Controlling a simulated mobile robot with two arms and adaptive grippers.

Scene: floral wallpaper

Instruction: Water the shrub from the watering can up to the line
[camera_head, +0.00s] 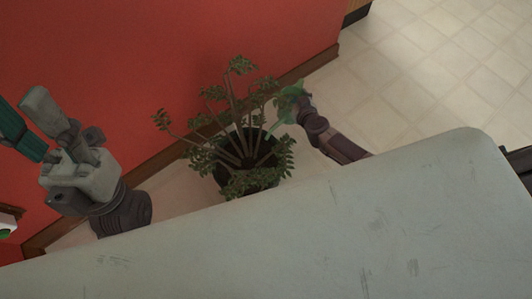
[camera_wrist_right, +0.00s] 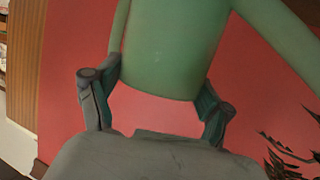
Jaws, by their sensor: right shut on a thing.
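The shrub (camera_head: 240,92) has several thin stems and small green leaves. It stands in a dark round pot (camera_head: 222,178) on the floor by the red wall. The green watering can (camera_head: 287,100) is small and partly hidden at the shrub's upper right, overlapping its leaves. My right gripper (camera_head: 302,105) is shut on it; the right wrist view shows the can's smooth green body (camera_wrist_right: 175,45) between the fingers. My left gripper (camera_head: 42,125) is at the left, away from the shrub; its finger gap is unclear. No line or water can be made out.
The red wall (camera_head: 130,50) with a brown baseboard (camera_head: 318,63) runs behind the pot. Open tiled floor (camera_head: 430,70) lies at the upper right. A white object with a green spot (camera_head: 6,228) shows at the left edge.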

